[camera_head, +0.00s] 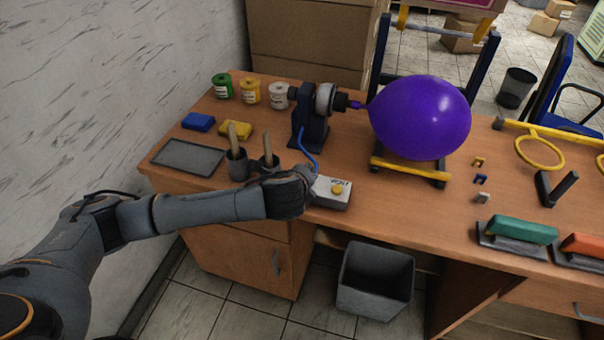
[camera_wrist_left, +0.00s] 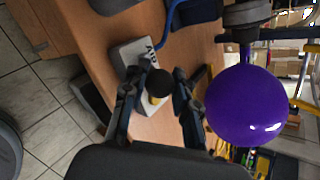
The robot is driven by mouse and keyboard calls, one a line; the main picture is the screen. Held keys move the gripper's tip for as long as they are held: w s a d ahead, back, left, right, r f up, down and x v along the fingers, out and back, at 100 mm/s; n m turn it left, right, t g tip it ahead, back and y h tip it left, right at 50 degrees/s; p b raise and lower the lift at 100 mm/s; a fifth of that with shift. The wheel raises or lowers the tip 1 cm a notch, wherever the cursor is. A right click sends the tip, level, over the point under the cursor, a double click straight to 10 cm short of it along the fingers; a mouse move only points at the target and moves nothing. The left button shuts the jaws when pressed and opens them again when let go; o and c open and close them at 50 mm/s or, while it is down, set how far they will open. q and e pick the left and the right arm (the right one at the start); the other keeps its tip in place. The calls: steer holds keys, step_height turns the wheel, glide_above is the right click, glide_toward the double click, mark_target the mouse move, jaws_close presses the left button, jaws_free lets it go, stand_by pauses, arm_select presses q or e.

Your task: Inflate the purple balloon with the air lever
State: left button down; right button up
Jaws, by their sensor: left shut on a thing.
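The purple balloon (camera_head: 420,118) is large and round, with its neck on the nozzle (camera_head: 346,103) of the dark inflating machine (camera_head: 310,130). It also shows at the right of the left wrist view (camera_wrist_left: 250,105). A blue hose runs from the machine to the grey air box (camera_head: 330,199). In the left wrist view, the air lever's black ball knob (camera_wrist_left: 160,82) shows between the fingers of my left gripper (camera_wrist_left: 158,112), which is shut on the lever. In the head view the gripper (camera_head: 302,190) hides the lever. My right gripper is out of view.
A wooden desk (camera_head: 260,210) carries paint jars (camera_head: 250,93), sponges, a grey tray (camera_head: 188,157) and two brush cups left of the machine. A yellow-barred stand (camera_head: 410,170) is under the balloon. Stamps (camera_head: 520,230) lie at the right. A bin (camera_head: 375,280) stands below.

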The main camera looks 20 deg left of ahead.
arm_select(q)
steer(key=shift+f, duration=0.1)
steer(key=c, duration=1)
jaws_free()
steer(key=shift+s, duration=0.1)
steer(key=v, duration=1.1)
steer(key=shift+s+d+r, duration=0.1)
steer(key=shift+s+r, duration=0.15)
steer(key=shift+r, duration=0.1)
